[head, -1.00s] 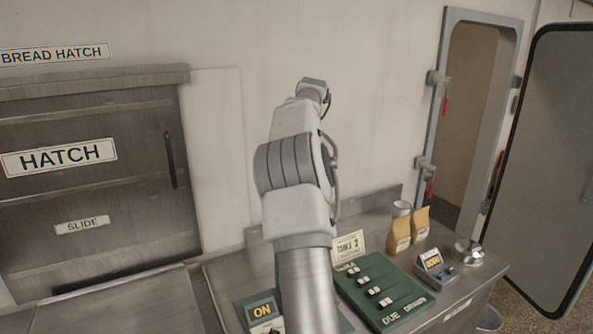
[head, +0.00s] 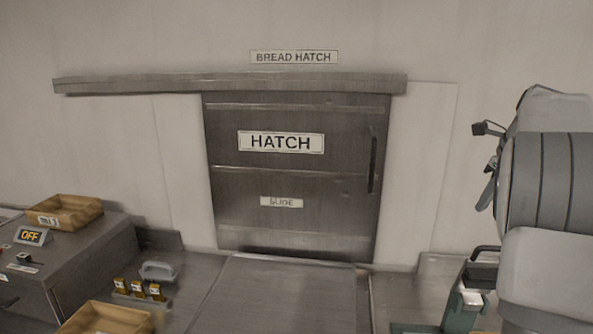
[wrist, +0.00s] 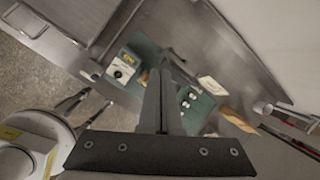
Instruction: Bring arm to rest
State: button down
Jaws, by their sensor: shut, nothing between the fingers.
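My arm fills the right side of the head view, raised over the counter. My gripper (wrist: 161,75) shows in the wrist view, its two fingers together and empty. In the head view, a small dark part of the arm's end shows at the upper right, but the fingers cannot be made out there.
A closed metal hatch (head: 290,225) labelled HATCH is in the wall ahead. A grey-handled object (head: 158,272) lies near small amber items (head: 138,290). The counter before the hatch (head: 285,300) is clear.

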jog(key=s+a+f+n+b, duration=0.1)
jog(key=s+a+n+b, duration=0.1)
jog(key=s+a+n, duration=0.7)
jog(key=s+a+f+n+b, duration=0.1)
jog(key=s+a+n, duration=0.3)
jog(key=a+n, duration=0.6)
jog(key=s+a+f+n+t+b, duration=0.1)
jog(key=s+a+f+n+b, duration=0.1)
jog(key=s+a+f+n, duration=0.9)
jog(key=shift+s+a+n, duration=0.15)
jog(key=shift+s+n, duration=0.75)
jog(key=shift+s, duration=0.35)
